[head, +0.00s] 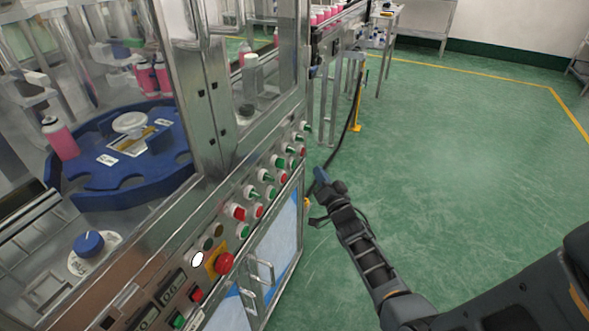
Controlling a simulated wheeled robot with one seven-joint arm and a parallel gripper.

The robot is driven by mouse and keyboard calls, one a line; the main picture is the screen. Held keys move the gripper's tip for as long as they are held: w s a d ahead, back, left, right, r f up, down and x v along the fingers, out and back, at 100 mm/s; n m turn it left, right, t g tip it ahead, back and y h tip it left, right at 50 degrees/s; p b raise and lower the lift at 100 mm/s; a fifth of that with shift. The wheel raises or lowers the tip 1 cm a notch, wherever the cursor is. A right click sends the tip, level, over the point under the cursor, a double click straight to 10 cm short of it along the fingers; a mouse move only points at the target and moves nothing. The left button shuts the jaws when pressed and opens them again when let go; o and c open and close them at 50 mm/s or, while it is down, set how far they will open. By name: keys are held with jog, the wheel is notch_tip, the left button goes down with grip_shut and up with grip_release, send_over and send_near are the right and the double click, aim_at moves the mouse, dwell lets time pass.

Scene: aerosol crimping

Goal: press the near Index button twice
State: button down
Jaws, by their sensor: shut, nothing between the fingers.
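The machine's sloping control panel (215,215) carries several red and green push buttons in rows, running from the near lower left to the far right. Their labels are too small to read, so I cannot tell which one is the near Index button. A green button (178,321) and a red button (196,295) are at the near end. Farther along are another red button (239,212) and a green button (242,230). My gripper (320,174) is shut and empty, over the green floor to the right of the panel's far half, apart from the buttons in the picture.
A red mushroom button (224,263) on a yellow plate stands out from the panel, beside a white round button (197,259). Metal handles (262,272) project from the cabinet front. A blue rotary table (90,190) with pink cans is behind the frame. Open floor (450,150) lies right.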

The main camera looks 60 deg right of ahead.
aim_at(293, 164)
jog(key=shift+w+a+b, duration=0.15)
jog(key=shift+w+b, duration=1.15)
jog(key=shift+w, duration=1)
jog(key=shift+w+b, duration=0.3)
jog(key=shift+w, duration=0.1)
